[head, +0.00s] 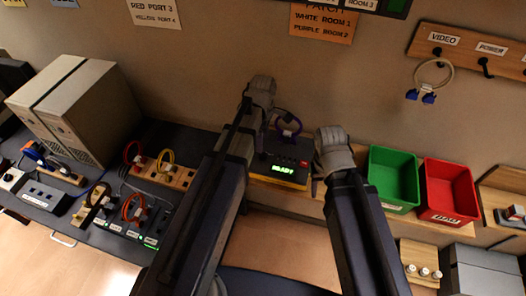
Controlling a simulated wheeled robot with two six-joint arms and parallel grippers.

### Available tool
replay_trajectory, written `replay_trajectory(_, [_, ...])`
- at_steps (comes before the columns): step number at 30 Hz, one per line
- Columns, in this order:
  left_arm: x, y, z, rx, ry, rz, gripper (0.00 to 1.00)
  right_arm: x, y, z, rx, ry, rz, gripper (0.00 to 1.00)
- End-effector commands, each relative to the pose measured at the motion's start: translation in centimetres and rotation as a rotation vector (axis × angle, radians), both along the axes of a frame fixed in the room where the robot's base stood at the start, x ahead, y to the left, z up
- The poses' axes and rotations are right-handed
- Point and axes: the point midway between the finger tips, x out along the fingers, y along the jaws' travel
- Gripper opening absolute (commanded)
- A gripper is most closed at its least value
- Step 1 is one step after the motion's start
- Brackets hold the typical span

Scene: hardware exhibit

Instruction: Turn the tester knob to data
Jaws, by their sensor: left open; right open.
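The tester (276,171) is a dark box with a yellow lower edge, on the wooden shelf between my two arms. Its display glows green and reads READY, and a small red mark sits to the right of the display. I cannot make out the knob or its setting. A purple cable loop (287,129) stands at the tester's back. My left gripper (262,88) is beyond the tester's back left, near the wall, and its arm covers the tester's left side. My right gripper (331,138) is just right of the tester. Both are open and appear empty.
Green (393,178) and red (449,190) bins stand right of my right gripper. A cable hangs from a hook board (470,52) on the wall. A dark bench (82,237) at left holds a beige case (75,110), coiled cables and port blocks.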

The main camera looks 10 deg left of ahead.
Motion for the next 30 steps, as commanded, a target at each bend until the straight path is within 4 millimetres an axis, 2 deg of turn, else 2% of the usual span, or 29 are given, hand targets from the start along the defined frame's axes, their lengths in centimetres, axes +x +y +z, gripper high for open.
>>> replay_trajectory(15, [0.0, 0.0, -6.5, 0.0, 0.0, -0.002, 0.68, 0.0, 0.0, -6.5, -0.001, 0.0, 0.002, 0.5])
replay_trajectory(19, [0.0, 0.0, -7.1, 0.0, 0.0, -0.002, 0.68, 0.0, 0.0, -7.1, -0.001, 0.0, 0.002, 0.5])
replay_trajectory(27, [0.0, 0.0, -7.0, 0.0, 0.0, -0.002, 0.68, 0.0, 0.0, -7.0, -0.001, 0.0, 0.002, 0.5])
replay_trajectory(30, [0.0, 0.0, -7.0, 0.0, 0.0, -0.002, 0.59, 0.0, 0.0, -7.0, -0.001, 0.0, 0.002, 0.5])
